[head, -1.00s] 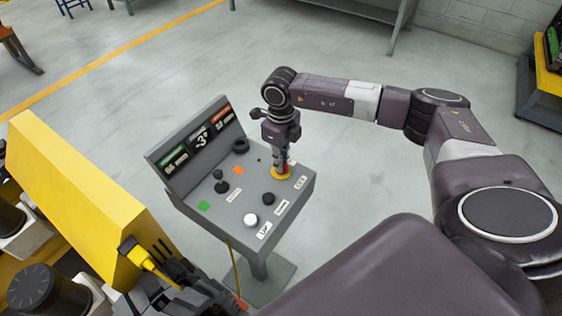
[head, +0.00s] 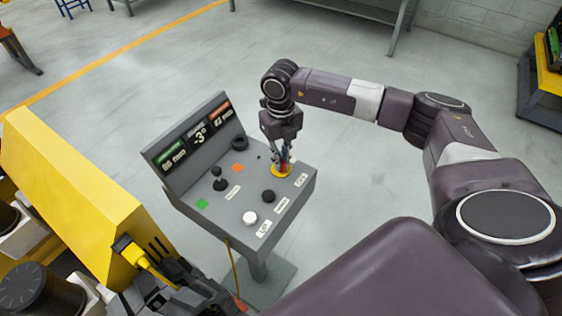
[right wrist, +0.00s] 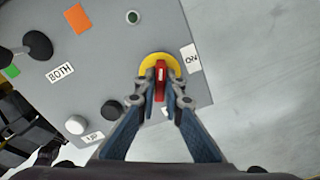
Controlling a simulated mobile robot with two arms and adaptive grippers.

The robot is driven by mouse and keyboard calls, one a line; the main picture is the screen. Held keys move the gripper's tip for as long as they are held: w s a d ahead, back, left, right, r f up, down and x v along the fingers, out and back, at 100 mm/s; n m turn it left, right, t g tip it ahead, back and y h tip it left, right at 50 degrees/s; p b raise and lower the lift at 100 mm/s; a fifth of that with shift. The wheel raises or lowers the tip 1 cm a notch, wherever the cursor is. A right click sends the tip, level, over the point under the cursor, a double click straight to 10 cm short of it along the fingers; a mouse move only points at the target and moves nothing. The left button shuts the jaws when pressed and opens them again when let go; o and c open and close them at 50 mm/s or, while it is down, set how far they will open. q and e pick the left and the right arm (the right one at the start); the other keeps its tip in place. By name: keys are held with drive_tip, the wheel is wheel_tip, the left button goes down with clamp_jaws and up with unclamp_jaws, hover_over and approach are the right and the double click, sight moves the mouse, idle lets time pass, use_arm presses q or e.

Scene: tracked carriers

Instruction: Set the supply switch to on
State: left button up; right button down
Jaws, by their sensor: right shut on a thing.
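The supply switch has a red handle (right wrist: 160,80) on a round yellow plate (right wrist: 153,64) at the panel's edge; in the head view the yellow plate (head: 281,171) sits at the panel's right side. My right gripper (right wrist: 168,90) points down and is shut on the red handle, one finger on each side. The handle lies lengthwise in the right wrist view, with a pale mark on it. An "ON" label (right wrist: 191,58) is right of the plate. Another label below is mostly hidden by my fingers.
The grey control panel (head: 215,222) also carries a black joystick (head: 220,183), a white knob (head: 249,218), a black knob (head: 268,196) and a display (head: 199,136). A yellow machine (head: 75,190) stands close at left. Open floor surrounds the panel's far side.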

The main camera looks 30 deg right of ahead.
drive_tip(key=m+b, duration=0.1)
drive_tip(key=m, duration=0.5)
drive_tip(key=shift+w+m+b, duration=0.1)
drive_tip(key=shift+m+b, duration=0.2)
drive_tip(key=shift+b, duration=0.1)
drive_tip(key=m, duration=0.5)
drive_tip(key=shift+r+m+b, duration=0.1)
drive_tip(key=shift+m+b, duration=0.2)
drive_tip(key=shift+b, duration=0.1)
drive_tip(key=c, duration=2)
unclamp_jaws()
drive_tip(key=shift+c, duration=0.2)
wheel_tip(320, 180, up, 12)
